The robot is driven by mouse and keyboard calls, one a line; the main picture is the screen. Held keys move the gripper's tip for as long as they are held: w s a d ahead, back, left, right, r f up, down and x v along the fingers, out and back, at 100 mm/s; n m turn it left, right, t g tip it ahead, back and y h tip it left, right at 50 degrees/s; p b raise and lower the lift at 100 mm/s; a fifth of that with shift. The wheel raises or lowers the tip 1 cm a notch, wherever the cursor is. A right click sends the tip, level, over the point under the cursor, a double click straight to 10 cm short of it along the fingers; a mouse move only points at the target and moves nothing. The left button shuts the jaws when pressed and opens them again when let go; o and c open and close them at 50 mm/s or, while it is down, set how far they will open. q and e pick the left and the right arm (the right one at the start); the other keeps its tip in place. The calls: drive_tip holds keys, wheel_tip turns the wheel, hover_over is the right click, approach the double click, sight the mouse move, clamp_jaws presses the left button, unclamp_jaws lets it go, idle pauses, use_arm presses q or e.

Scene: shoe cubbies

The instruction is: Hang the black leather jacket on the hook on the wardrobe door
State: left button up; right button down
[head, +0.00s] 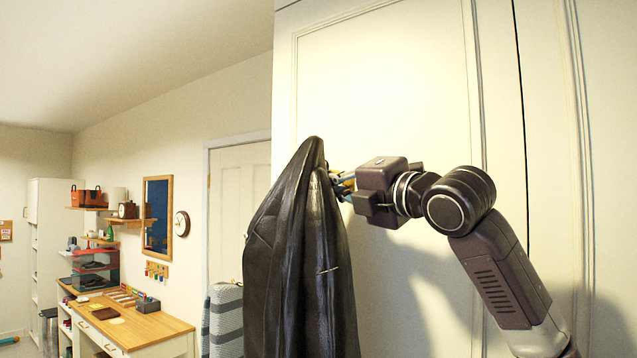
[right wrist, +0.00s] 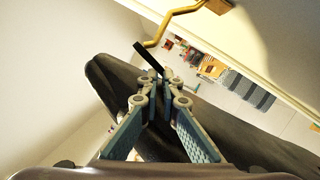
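The black leather jacket (head: 302,255) hangs in a long drape in front of the pale wardrobe door (head: 400,85). My right gripper (head: 343,184) is beside the jacket's peaked top, its fingertips partly hidden by it. In the right wrist view the fingers (right wrist: 161,92) are closed together on a thin black strip (right wrist: 149,59), which looks like the jacket's hanging loop. A brass hook (right wrist: 181,13) projects from the door close to the strip's free end. I cannot tell whether they touch. The hook is hidden in the head view. My left gripper is out of view.
A room door (head: 238,205) stands left of the wardrobe, with a striped grey cloth item (head: 224,318) in front of it. A wooden-topped desk (head: 150,327), wall shelves (head: 130,221) and a framed board (head: 157,217) are farther left.

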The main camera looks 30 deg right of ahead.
drive_tip(key=d, duration=0.2)
drive_tip(key=w, duration=0.1)
drive_tip(key=shift+d+f+p, duration=0.3)
drive_tip(key=shift+d+p, duration=0.05)
drive_tip(key=shift+d, duration=0.05)
idle(0.7)
drive_tip(key=c, duration=2.1)
unclamp_jaws()
drive_tip(key=shift+s+f, duration=0.1)
drive_tip(key=shift+s+a, duration=0.1)
drive_tip(key=shift+a, duration=0.05)
drive_tip(key=shift+f, duration=0.1)
